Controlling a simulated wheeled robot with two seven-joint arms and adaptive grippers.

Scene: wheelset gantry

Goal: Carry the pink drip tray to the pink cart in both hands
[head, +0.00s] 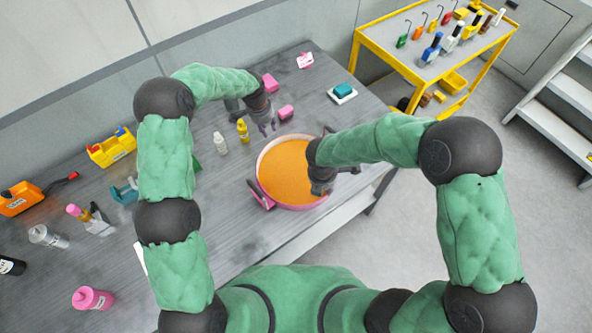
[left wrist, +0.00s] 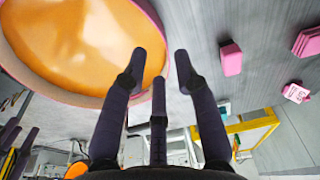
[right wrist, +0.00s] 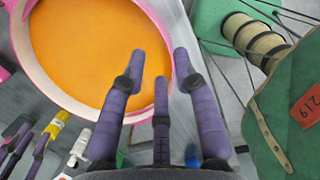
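The pink drip tray (head: 261,170) is round, with a pink rim and an orange inside, and lies on the grey table near its front edge. A pink handle (head: 263,196) shows at its near left side. My left gripper (head: 268,124) is open beyond the tray's far rim; in the left wrist view its fingertips (left wrist: 161,55) appear on either side of the rim (left wrist: 158,20). My right gripper (head: 324,187) is over the tray's right side, and its open fingertips (right wrist: 159,57) also appear astride the rim (right wrist: 45,80). Contact is unclear. No pink cart shows.
Pink blocks (head: 286,112), a white bottle (head: 220,143) and a yellow bottle (head: 242,130) stand near the tray. Tools and a pink bottle (head: 92,298) occupy the table's left. A yellow cart (head: 397,65) stands at the back right, grey stairs (head: 560,110) at the right. Floor between is clear.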

